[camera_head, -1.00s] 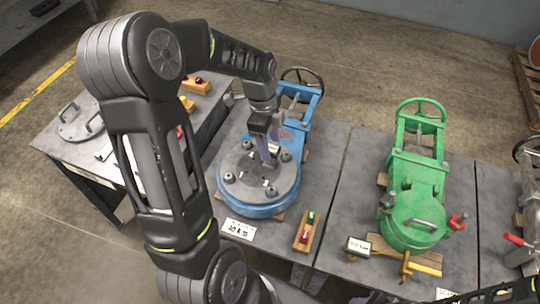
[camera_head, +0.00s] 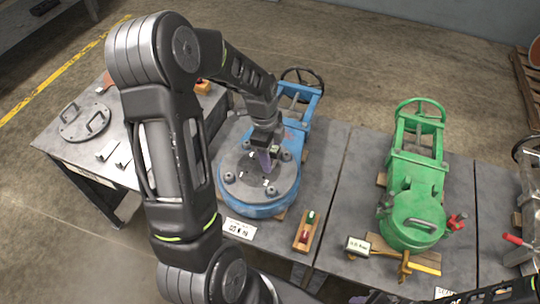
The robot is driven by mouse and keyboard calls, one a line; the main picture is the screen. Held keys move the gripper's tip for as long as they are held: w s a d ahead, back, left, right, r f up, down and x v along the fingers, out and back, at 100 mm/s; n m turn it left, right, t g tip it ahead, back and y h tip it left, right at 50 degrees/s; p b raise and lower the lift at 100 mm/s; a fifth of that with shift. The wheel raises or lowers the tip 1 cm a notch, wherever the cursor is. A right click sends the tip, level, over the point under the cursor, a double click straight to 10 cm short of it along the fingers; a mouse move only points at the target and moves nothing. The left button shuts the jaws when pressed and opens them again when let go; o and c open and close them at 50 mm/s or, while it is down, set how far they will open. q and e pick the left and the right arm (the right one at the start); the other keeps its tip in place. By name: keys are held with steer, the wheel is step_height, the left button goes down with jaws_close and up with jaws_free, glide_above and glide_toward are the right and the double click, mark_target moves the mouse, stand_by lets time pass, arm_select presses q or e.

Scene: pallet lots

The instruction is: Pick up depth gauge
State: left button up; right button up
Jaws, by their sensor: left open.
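The blue machine (camera_head: 258,207) has a round dark top plate with several bolts around its rim. My left gripper (camera_head: 267,172) is over this plate, pointing down, with its fingers apart. Small pale pieces show at the plate's middle by the fingertips; they are too small to tell whether one is the depth gauge. I cannot make out a depth gauge for sure elsewhere. My left arm crosses the left half of the view and hides part of the left table. Only dark parts of my right arm show at the bottom right edge; its gripper cannot be made out.
A green machine (camera_head: 416,213) with a handwheel stands to the right. A small wooden block with red and green buttons (camera_head: 306,231) and a white label card (camera_head: 240,229) lie by the blue machine. A round lid with two handles (camera_head: 84,122) lies on the left table.

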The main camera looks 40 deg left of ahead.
arm_select(q)
steer(key=shift+c, duration=0.4)
jaws_close()
stand_by(0.4)
